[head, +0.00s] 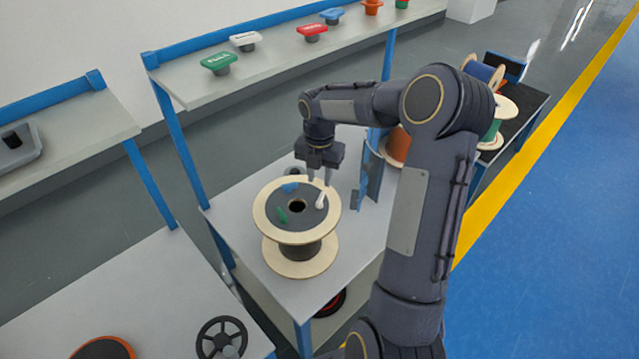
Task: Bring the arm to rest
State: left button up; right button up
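My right arm reaches in from the lower right. Its gripper (319,180) points down above the back of a large spool, with its two fingers apart and nothing seen between them. The spool (266,208) has pale wooden flanges and a dark core, and stands upright on the grey bench. On its dark top lie a green piece (282,214), a blue piece (290,187) and a white piece (320,201). The white piece is just below the fingertips; I cannot tell whether they touch. My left gripper is out of view.
A blue upright bracket (371,180) stands right of the spool. More spools (497,125) sit at the right, partly behind my arm. A shelf (270,75) above holds several coloured knobs. A black handwheel (222,338) lies on the front left bench. Blue floor at right is clear.

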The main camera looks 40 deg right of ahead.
dwell(0.5)
jog(key=s+a+r+m+t, duration=0.3)
jog(key=s+a+r+m, duration=0.7)
jog(key=s+r+m, duration=0.15)
jog(key=s+a+f+m+t+y, duration=0.1)
jog(key=s+a+m+t+y, duration=0.1)
jog(key=s+a+m, duration=0.7)
jog(key=s+m+y, duration=0.1)
jog(key=s+m, duration=0.2)
jog(key=m, duration=0.2)
jog(key=shift+s+a+f+t+y, duration=0.2)
jog(key=shift+t+y, duration=0.1)
jog(key=shift+y, duration=0.1)
